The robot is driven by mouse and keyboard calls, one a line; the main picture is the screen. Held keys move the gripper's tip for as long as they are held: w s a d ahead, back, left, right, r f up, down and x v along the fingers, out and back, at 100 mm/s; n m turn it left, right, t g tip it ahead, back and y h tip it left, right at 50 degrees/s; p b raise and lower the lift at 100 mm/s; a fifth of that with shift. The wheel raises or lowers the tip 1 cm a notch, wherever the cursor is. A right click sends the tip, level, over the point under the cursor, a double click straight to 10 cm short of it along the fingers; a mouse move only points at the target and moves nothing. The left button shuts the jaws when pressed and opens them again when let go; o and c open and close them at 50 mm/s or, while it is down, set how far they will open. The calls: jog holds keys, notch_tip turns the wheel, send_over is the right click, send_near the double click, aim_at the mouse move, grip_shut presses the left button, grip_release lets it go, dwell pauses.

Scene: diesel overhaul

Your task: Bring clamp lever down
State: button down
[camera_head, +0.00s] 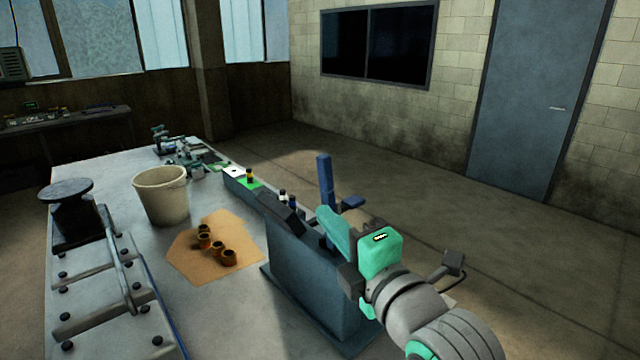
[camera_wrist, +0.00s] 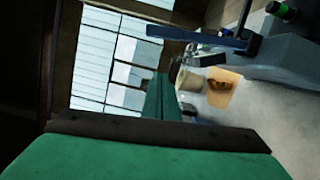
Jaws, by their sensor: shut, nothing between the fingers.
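A blue clamp lever (camera_head: 325,185) stands upright at the far end of a grey-blue fixture block (camera_head: 315,290) on the right of the bench. In the wrist view the lever (camera_wrist: 195,38) appears as a blue bar lying across the upper middle, because that view is turned sideways. My gripper (camera_head: 328,218) is shut and empty, its green fingers beside the lever's lower part in the head view. In the wrist view the closed fingers (camera_wrist: 160,98) point away, below the bar in the picture. I cannot tell whether they touch the lever.
A cream bucket (camera_head: 160,195) and a tan sheet (camera_head: 190,255) with several brass bushings (camera_head: 217,246) are on the bench left of the fixture. A metal block with bolts (camera_head: 95,290) is at the near left. Small parts lie at the far end. Open floor lies to the right.

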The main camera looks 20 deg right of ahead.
aim_at(319, 183)
jog(key=shift+w+d+r, duration=0.2)
jog(key=shift+w+d, duration=0.25)
jog(key=shift+w, duration=1.4)
jog(key=shift+w+d+r, duration=0.15)
jog(key=shift+w+d, duration=0.25)
jog(key=shift+w, duration=1.5)
jog(key=shift+w+d+r, duration=0.2)
jog(key=shift+w+d, duration=0.25)
jog(key=shift+w, duration=1.4)
jog(key=shift+w+a, duration=0.1)
jog(key=shift+w, duration=0.05)
